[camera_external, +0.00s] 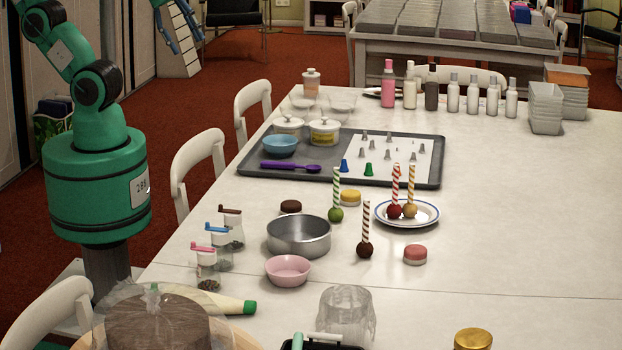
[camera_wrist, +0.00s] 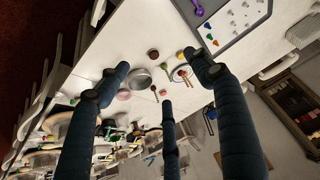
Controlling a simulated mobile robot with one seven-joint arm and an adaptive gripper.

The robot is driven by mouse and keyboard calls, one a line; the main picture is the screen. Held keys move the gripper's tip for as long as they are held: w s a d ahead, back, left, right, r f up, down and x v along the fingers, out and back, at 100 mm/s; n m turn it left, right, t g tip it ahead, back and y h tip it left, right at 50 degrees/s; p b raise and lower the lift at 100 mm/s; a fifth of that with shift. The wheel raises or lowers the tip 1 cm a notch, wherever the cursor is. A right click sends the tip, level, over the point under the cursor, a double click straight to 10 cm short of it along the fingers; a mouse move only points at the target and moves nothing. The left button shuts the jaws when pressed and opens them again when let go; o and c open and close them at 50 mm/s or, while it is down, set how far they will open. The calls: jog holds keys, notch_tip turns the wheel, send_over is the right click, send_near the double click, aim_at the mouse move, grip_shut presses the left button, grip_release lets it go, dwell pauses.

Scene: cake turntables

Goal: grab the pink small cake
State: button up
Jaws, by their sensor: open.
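The pink small cake (camera_external: 415,254) is a short round cake with a pink top and pale base. It stands on the white table, right of a brown cake pop (camera_external: 365,249) and in front of a plate. In the wrist view a small pinkish spot (camera_wrist: 163,92) beside the brown cake pop looks like it. My gripper (camera_external: 182,22) is up at the top left, far from the cake and left of the table. In the wrist view its dark blue fingers (camera_wrist: 158,76) are spread apart with nothing held between them.
A blue-rimmed plate (camera_external: 433,221) with two cake pops stands behind the cake. Left are a metal pan (camera_external: 299,252), a pink bowl (camera_external: 288,282) and small jars (camera_external: 207,272). A grey tray (camera_external: 250,172) lies farther back. The table right of the cake is clear.

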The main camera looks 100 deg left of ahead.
aim_at(415, 249)
jog(key=w+d+r+m+p, duration=0.1)
jog(key=w+d+r+p, duration=0.1)
jog(key=w, duration=0.7)
jog(key=w+d+r+g+p, duration=0.1)
jog(key=w+d+r, duration=0.2)
jog(key=w, duration=0.7)
jog(key=w+d+r+m+p, duration=0.1)
jog(key=w+d+r+p, duration=0.1)
jog(key=w, duration=0.7)
jog(key=w+d+f+m+g+p, duration=0.1)
jog(key=w+d+f, duration=0.25)
jog(key=w, duration=0.55)
jog(key=w+d+f+p, duration=0.1)
jog(key=w+d+f, duration=0.25)
jog(key=w, duration=0.45)
jog(key=w+d+f+p, duration=0.1)
jog(key=w+d+f, duration=0.4)
jog(key=f, duration=0.4)
jog(key=w+d+f+m+g+p, duration=0.1)
jog(key=w+d+f+p, duration=0.1)
jog(key=w+d+f, duration=0.3)
jog(key=w+d+f+g+p, duration=0.1)
jog(key=w+d+f, duration=0.5)
jog(key=f, duration=0.7)
jog(key=shift+w+m+h+p, duration=0.4)
jog(key=shift+w, duration=0.3)
